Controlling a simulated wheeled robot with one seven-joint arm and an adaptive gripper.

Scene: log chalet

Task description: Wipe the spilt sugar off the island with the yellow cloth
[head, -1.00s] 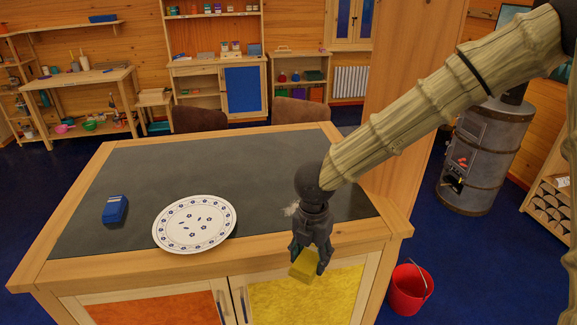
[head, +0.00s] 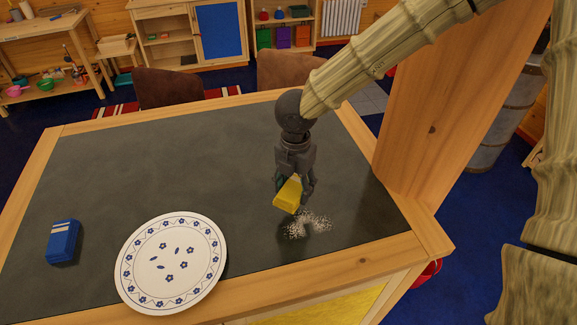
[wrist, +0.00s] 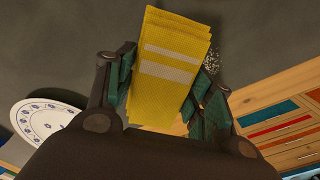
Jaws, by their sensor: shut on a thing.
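The yellow cloth (head: 288,195) is folded and held in my gripper (head: 295,185). In the wrist view the cloth (wrist: 170,70) has two pale stripes and sits between the two dark fingers of my gripper (wrist: 160,95). The spilt sugar (head: 308,224) is a white speckled patch on the dark top of the island (head: 160,165), towards its front right. In the head view the cloth is just above and left of the sugar. Some sugar (wrist: 211,62) shows beside the cloth in the wrist view. I cannot tell whether the cloth touches the top.
A white plate with blue flowers (head: 172,262) lies left of the sugar. A wooden post (head: 455,100) rises at the right edge. The back middle of the top is clear.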

